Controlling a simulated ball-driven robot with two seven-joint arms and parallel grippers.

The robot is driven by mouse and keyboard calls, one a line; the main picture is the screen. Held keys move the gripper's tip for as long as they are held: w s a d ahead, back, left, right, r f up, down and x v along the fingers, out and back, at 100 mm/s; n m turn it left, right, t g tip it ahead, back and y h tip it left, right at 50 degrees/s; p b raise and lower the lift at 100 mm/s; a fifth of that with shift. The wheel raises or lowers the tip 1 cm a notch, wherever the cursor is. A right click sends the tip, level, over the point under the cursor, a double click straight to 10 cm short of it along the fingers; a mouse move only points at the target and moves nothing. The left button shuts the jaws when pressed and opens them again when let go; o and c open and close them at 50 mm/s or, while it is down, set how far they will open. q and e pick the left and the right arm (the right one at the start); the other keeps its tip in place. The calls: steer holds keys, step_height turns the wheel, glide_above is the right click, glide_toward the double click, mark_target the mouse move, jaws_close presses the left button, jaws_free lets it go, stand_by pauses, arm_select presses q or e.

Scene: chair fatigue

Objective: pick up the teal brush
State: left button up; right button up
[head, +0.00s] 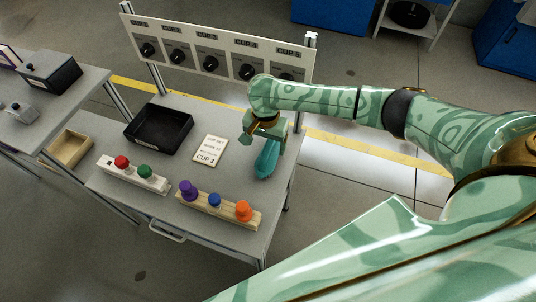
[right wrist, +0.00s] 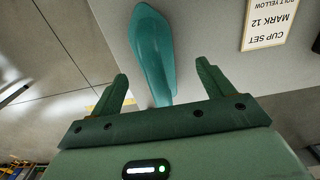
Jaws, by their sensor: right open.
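The teal brush (head: 266,160) lies on the right part of the grey table, below my right gripper (head: 262,138) in the head view. The gripper and forearm hide part of it. In the right wrist view the brush (right wrist: 152,50) runs away from between the two green fingers of my right gripper (right wrist: 163,85). The fingers are apart, with visible gaps on both sides of the brush's narrow end. Whether they are level with the brush cannot be told. My left gripper is not in view.
A black tray (head: 158,148) stands farther left. Two blocks with coloured knobs (head: 132,176) (head: 218,208) sit along the front. A panel of dials (head: 215,48) stands at the back. The table's right edge is close to the brush.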

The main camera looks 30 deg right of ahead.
steer(key=shift+s+f, duration=0.1)
steer(key=shift+f, duration=0.25)
steer(key=f+b, duration=0.2)
steer(key=f, duration=0.1)
steer(key=f+b, duration=0.1)
steer(key=shift+s+d+f+b, duration=0.2)
steer(key=shift+d+f+b, duration=0.05)
steer(key=shift+f+b, duration=0.15)
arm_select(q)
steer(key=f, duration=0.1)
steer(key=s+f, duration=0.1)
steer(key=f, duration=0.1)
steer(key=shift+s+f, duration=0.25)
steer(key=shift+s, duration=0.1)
arm_select(e)
steer(key=shift+r, duration=0.2)
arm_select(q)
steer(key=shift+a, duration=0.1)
arm_select(e)
steer(key=c, duration=1.2)
